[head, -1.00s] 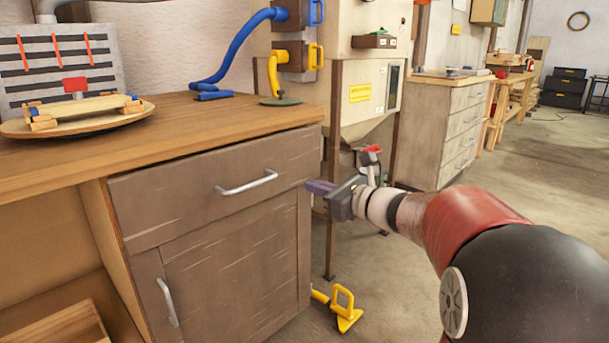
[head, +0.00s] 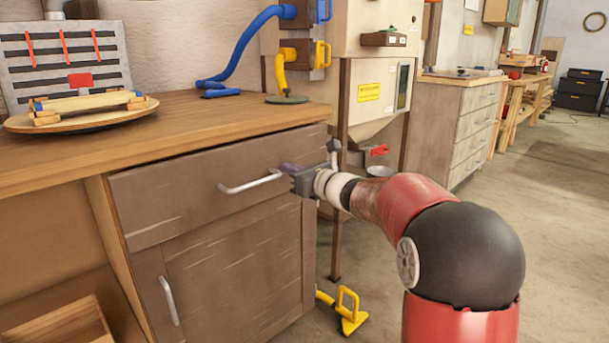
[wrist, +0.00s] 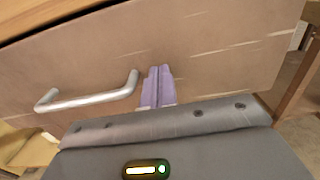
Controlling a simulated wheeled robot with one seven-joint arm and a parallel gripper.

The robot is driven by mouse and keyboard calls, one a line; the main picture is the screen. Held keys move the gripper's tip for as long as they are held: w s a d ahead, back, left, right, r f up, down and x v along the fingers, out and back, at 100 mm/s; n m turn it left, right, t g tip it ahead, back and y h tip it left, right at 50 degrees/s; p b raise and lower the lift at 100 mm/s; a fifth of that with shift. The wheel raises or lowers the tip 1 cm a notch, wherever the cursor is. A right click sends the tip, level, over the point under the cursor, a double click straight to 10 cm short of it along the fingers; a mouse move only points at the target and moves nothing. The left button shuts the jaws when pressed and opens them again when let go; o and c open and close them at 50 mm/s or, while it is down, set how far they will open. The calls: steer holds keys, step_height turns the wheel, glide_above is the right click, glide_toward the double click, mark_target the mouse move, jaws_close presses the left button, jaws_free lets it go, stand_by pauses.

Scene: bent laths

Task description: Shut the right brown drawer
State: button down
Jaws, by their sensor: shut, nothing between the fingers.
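The brown drawer (head: 200,185) is the top front of the brown cabinet under the wooden worktop. It seems to stand slightly proud of the door below, but how far out is hard to judge. Its silver bar handle (head: 250,182) also shows in the wrist view (wrist: 90,100). My gripper (head: 287,168) is shut and empty, with purple fingers. It is right of the handle, pointing at the drawer front. In the wrist view the fingertips (wrist: 158,70) are at or very near the front, just beside the handle's right end; contact cannot be told.
Below is a cabinet door (head: 235,265) with its own handle. A yellow-handled tool (head: 347,312) lies on the floor right of the cabinet. The floor at right is open.

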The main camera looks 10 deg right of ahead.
mark_target(279, 162)
steer(key=shift+w+a, duration=0.2)
steer(key=shift+w, duration=0.1)
steer(key=x, duration=0.4)
steer(key=shift+w+a+p, duration=0.1)
steer(key=shift+w+p, duration=0.05)
steer(key=shift+p, duration=0.15)
steer(key=shift+r, duration=0.2)
